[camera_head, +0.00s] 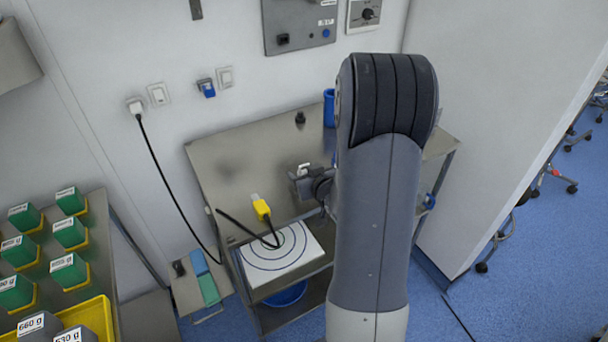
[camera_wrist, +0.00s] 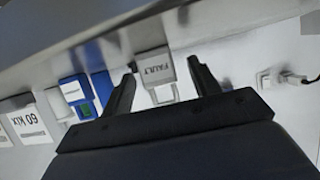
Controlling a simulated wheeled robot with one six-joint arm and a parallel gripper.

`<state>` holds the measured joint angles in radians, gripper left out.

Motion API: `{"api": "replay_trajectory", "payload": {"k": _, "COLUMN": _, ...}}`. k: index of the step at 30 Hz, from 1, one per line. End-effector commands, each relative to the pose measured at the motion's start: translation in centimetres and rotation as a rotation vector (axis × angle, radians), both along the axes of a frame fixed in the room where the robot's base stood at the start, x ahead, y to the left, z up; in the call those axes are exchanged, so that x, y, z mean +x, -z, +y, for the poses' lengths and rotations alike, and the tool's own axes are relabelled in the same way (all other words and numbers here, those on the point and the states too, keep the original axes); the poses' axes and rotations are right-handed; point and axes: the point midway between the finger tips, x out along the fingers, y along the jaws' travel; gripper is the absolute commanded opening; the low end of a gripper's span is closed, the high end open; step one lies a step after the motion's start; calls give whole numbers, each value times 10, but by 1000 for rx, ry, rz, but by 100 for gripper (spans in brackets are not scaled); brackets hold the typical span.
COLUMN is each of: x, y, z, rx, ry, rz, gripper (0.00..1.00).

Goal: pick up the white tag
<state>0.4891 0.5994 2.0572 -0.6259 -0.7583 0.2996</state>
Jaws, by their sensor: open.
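The white tag (camera_wrist: 158,66) shows in the wrist view as a pale rectangular piece with the dark word "FAULT" on it. It appears between the two fingertips of my gripper (camera_wrist: 160,72), which are apart with a gap on each side of it. I cannot tell how far ahead of the fingers it is. In the head view, my gripper (camera_head: 302,184) is over the metal table (camera_head: 232,160), left of my arm. A small white piece (camera_head: 305,168) shows at the gripper there, probably the tag; its lower part is hidden.
A yellow plug (camera_head: 262,209) with a black cable lies at the table's front edge, above a white board with rings (camera_head: 262,276). A blue cup (camera_head: 329,110) and a small black object (camera_head: 300,118) stand at the back. The table's left part is clear.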

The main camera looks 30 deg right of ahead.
Motion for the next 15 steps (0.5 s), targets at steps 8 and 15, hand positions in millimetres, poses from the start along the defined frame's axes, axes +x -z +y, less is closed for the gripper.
{"api": "replay_trajectory", "payload": {"k": 8, "x": 7, "y": 3, "z": 0, "rx": 1, "ry": 1, "rz": 0, "gripper": 58}}
{"api": "replay_trajectory", "payload": {"k": 15, "x": 7, "y": 3, "z": 0, "rx": 1, "ry": 1, "rz": 0, "gripper": 44}}
